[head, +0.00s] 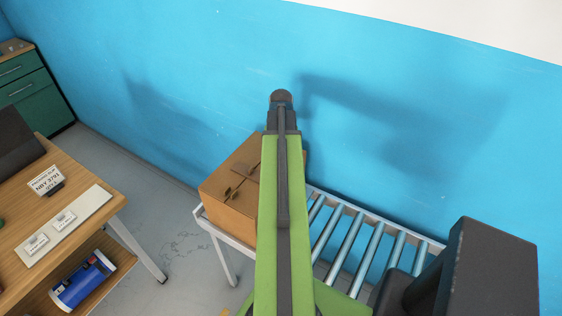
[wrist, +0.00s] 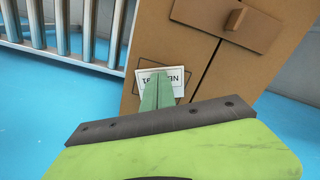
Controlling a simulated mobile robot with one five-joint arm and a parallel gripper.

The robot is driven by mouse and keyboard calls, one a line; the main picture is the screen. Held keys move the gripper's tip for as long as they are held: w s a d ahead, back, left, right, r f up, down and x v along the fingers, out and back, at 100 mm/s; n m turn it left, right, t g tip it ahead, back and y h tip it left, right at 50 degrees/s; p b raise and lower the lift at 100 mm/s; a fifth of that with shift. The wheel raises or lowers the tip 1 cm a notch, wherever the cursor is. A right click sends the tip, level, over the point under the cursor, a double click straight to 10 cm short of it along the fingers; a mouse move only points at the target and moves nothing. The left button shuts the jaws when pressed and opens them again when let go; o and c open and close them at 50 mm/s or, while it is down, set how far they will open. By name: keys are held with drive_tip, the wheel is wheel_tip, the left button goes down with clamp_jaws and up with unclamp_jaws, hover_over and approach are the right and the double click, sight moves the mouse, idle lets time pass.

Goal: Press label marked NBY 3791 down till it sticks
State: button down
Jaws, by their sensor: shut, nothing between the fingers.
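A white label (wrist: 180,77) with dark upside-down print lies on the cardboard box (wrist: 176,35), on a drawn outline, in the wrist view. Its print is partly hidden by my fingers, so I cannot read all of it. My gripper (wrist: 158,76) is shut and empty, its green fingertips over the middle of the label. I cannot tell whether they touch it. In the head view the box (head: 229,210) stands left of my arm, which hides part of it; the label and my fingers do not show there. A small card (head: 47,180) reading NBY 3791 stands on the wooden table.
The box stands on a roller conveyor (head: 345,240) along the blue wall. The wooden table (head: 80,182) at left bears a pale strip (head: 85,208) with two small white labels. A blue item (head: 82,281) lies on its lower shelf. Floor shows between table and conveyor.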

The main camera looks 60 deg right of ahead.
drive_tip(key=shift+r+p, duration=3.05)
drive_tip(key=shift+r, duration=0.05)
drive_tip(key=shift+f, duration=0.1)
drive_tip(key=w+a+n, duration=0.1)
drive_tip(key=w+a, duration=0.2)
drive_tip(key=w, duration=0.1)
drive_tip(key=w+a+f+n+b, duration=0.1)
drive_tip(key=w+a, duration=0.3)
drive_tip(key=w+a+n, duration=0.1)
drive_tip(key=w+a, duration=0.3)
drive_tip(key=w, duration=0.1)
drive_tip(key=shift+a+f, duration=0.15)
drive_tip(key=shift+a, duration=0.05)
drive_tip(key=w+a+f+n+b, duration=0.1)
drive_tip(key=w+a+n, duration=0.3)
drive_tip(key=a, duration=0.9)
drive_tip(key=w+a+f+n+b, duration=0.15)
drive_tip(key=w+a, duration=0.55)
drive_tip(key=a, duration=0.7)
drive_tip(key=s+a+n, duration=0.2)
drive_tip(key=a+n, duration=0.1)
drive_tip(key=a, duration=0.9)
drive_tip(key=shift+s+a+r, duration=0.2)
drive_tip(key=shift+a+r, duration=0.05)
drive_tip(key=shift+a, duration=0.05)
